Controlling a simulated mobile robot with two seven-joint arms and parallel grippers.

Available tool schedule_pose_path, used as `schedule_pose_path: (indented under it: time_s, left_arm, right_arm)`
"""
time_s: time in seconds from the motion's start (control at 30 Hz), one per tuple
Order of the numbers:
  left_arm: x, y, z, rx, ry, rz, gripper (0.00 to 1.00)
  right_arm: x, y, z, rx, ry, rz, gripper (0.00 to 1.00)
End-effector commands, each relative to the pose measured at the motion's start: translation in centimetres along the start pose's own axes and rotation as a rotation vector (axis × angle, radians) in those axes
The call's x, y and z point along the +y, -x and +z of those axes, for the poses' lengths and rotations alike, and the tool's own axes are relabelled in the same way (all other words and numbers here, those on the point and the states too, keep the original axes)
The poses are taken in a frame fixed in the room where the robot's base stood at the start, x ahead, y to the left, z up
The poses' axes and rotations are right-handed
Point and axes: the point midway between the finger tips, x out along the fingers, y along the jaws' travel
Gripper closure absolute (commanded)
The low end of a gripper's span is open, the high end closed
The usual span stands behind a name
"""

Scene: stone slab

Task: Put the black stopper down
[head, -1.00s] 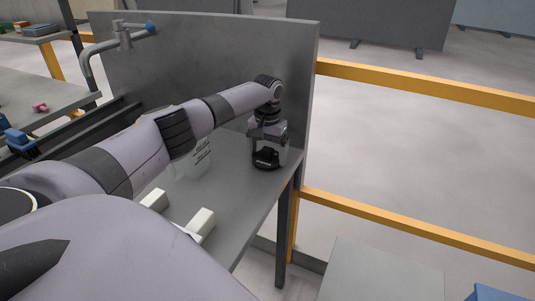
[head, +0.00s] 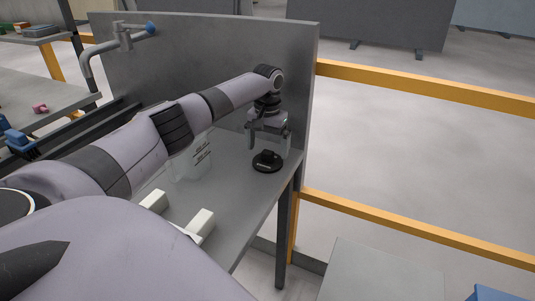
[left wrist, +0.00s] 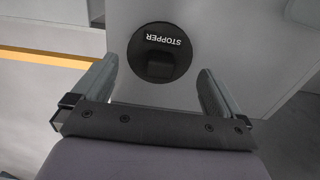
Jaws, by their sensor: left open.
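The black stopper (head: 267,162) is a round disc with a raised block grip, lying on the grey stone slab (head: 236,205) near its right end. In the left wrist view the stopper (left wrist: 160,52) shows white lettering that reads "STOPPER". My left gripper (head: 269,143) is open and empty just above the stopper, with its fingers apart. In the left wrist view the fingers of my left gripper (left wrist: 158,85) stand on either side below the disc, with a gap to it. My right gripper cannot be made out.
A clear container (head: 192,163) with dark markings stands on the slab behind my left arm. A grey back panel (head: 225,55) rises behind. White blocks (head: 201,222) lie at the slab's front. A tap with a blue end (head: 150,27) is at upper left. Yellow rails (head: 420,90) run to the right.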

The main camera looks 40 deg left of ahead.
Motion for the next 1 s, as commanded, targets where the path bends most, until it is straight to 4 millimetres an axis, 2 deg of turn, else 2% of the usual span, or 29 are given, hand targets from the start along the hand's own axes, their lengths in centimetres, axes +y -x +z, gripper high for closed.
schedule_pose_path:
  time_s: [0.03, 0.2, 0.4, 0.6, 1.0]
  left_arm:
    - [0.1, 1.3, -0.1, 0.005, -0.001, 0.003, 0.00]
    - [0.1, 5.0, -0.1, 0.005, -0.001, 0.003, 0.00]
    - [0.1, 7.8, -0.1, 0.002, -0.001, 0.002, 0.00]
    - [0.0, 8.7, 0.0, 0.000, 0.000, 0.000, 0.00]
    - [0.0, 8.7, 0.0, 0.000, -0.001, 0.000, 0.00]
  right_arm:
    - [0.0, 0.0, 0.1, 0.000, 0.000, 0.000, 0.57]
    - [0.0, -0.1, 0.2, 0.000, 0.000, 0.000, 0.57]
    - [0.0, -0.2, 0.2, 0.000, 0.000, 0.000, 0.57]
    - [0.0, -0.2, 0.2, 0.000, 0.000, 0.000, 0.57]
    - [0.0, -0.2, 0.2, 0.000, 0.000, 0.000, 0.57]
